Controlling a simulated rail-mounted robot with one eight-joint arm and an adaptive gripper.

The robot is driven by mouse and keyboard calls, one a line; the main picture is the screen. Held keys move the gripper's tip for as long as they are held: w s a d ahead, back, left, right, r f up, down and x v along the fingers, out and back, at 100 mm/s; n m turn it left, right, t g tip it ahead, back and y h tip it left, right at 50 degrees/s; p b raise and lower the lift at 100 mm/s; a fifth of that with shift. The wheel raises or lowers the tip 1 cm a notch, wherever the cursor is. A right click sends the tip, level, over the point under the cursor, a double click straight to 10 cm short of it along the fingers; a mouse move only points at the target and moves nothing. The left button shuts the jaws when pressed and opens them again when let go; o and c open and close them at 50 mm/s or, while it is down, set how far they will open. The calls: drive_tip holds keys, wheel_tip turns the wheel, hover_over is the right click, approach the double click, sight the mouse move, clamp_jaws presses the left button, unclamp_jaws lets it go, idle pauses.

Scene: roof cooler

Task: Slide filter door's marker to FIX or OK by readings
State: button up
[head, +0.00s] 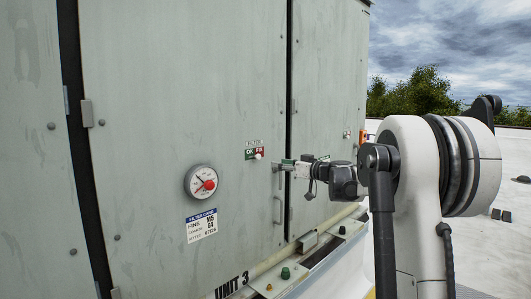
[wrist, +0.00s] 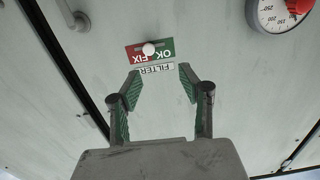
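The filter door (head: 150,110) is a pale grey-green panel. Its marker plate (head: 250,154) has a green OK half and a red FIX half. A white knob (wrist: 148,49) sits near the border between the halves. A FILTER label (wrist: 157,68) adjoins the plate. A round gauge (head: 194,180) with a red part over its dial is lower left; its needle reading is not clear. A class label (head: 202,226) below it lists FINE M5 and COARSE G4. My gripper (wrist: 160,82) is open and empty, its green-padded fingers pointing toward the plate, apart from the knob.
The gauge also shows at the wrist view's top right (wrist: 274,14), with 200 and 250 legible. A door handle (head: 277,210) and hinge (head: 87,113) stick out from the panels. A ledge with green knobs (head: 285,273) runs below. Open roof lies right.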

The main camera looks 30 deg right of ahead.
sight(259, 156)
drive_tip(key=x, duration=0.4)
drive_tip(key=d+p+x, duration=0.1)
drive_tip(key=x, duration=0.4)
drive_tip(key=w+d+p+x, duration=0.1)
drive_tip(key=x, duration=0.3)
drive_tip(key=shift+w+r, duration=0.25)
drive_tip(key=shift+r, duration=0.1)
clamp_jaws()
